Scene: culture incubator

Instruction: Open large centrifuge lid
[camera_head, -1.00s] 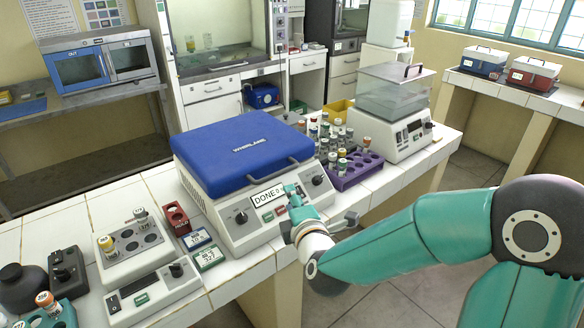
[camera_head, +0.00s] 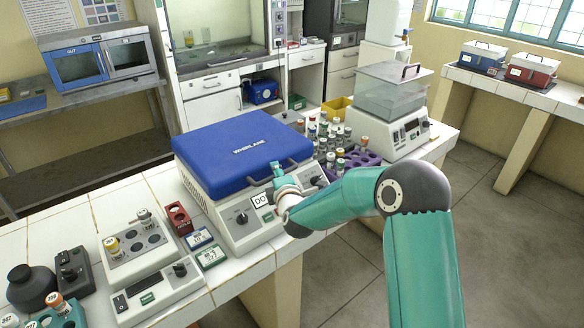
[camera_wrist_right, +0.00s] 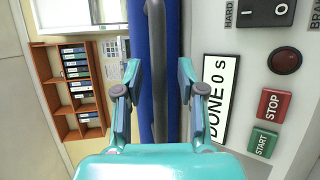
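The large centrifuge is the white machine with the blue lid (camera_head: 240,148) on the bench in the head view; its lid is down. A dark handle bar (camera_wrist_right: 157,70) runs along the lid's front and shows in the right wrist view. My right gripper (camera_wrist_right: 159,80) is open, with its two fingers on either side of the handle bar; I cannot tell whether they touch it. The display (camera_wrist_right: 218,100) reads "DONE 0 s", beside the red STOP and green START buttons (camera_wrist_right: 262,142). My right arm hides part of the front panel in the head view. My left gripper is not in view.
A purple rack (camera_head: 362,158) with tubes stands right of the centrifuge, near a water bath (camera_head: 392,95). A white heating block (camera_head: 138,248) and small labelled boxes (camera_head: 205,250) stand at its left. Floor in front of the bench is clear.

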